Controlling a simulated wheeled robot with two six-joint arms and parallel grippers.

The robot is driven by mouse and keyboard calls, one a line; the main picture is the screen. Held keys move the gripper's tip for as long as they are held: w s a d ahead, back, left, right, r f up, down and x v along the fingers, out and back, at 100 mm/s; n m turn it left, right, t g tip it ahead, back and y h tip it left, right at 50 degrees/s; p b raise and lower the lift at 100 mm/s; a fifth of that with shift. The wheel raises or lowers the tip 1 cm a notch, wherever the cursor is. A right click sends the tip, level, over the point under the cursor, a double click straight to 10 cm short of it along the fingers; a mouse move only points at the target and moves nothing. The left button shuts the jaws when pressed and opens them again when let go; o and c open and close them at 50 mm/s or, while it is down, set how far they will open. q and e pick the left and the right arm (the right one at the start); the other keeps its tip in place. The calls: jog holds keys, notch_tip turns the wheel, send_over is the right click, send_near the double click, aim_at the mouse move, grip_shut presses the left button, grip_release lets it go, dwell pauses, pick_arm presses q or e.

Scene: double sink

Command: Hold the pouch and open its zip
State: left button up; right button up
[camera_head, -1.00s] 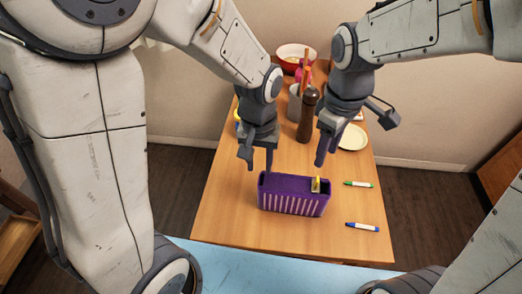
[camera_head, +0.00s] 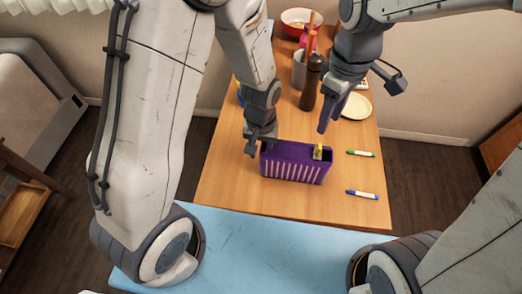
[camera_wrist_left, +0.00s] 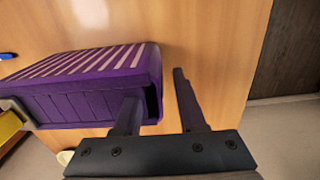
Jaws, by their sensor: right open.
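The purple pouch (camera_head: 293,171) with pale stripes stands upright on the wooden table. Its yellow zip tab (camera_head: 318,152) is at the right end of the top. My left gripper (camera_head: 259,150) is open at the pouch's left end. In the left wrist view its fingers (camera_wrist_left: 157,108) lie either side of the pouch's end edge (camera_wrist_left: 153,80); one overlaps the pouch, and I cannot tell whether it touches. The tab also shows at that view's left edge (camera_wrist_left: 9,126). My right gripper (camera_head: 328,113) is open and empty, above and behind the tab end.
A green marker (camera_head: 361,153) and a blue marker (camera_head: 362,194) lie right of the pouch. A brown pepper mill (camera_head: 311,83), a grey container (camera_head: 299,70), a red bowl (camera_head: 301,19) and a pale plate (camera_head: 356,106) stand behind. The table in front of the pouch is clear.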

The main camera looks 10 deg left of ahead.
pick_arm(q)
grip_shut()
dwell(0.8)
dwell(2.4)
pick_arm(e)
grip_shut()
jog(key=d+f+m+y, duration=0.6)
jog(key=d+m+y, duration=0.2)
jog(key=m, duration=0.6)
jog(key=d+f+m+y, duration=0.6)
jog(key=d+m+y, duration=0.3)
jog(key=m, duration=0.6)
jog(key=shift+d+y, duration=0.3)
jog(key=shift+y, duration=0.2)
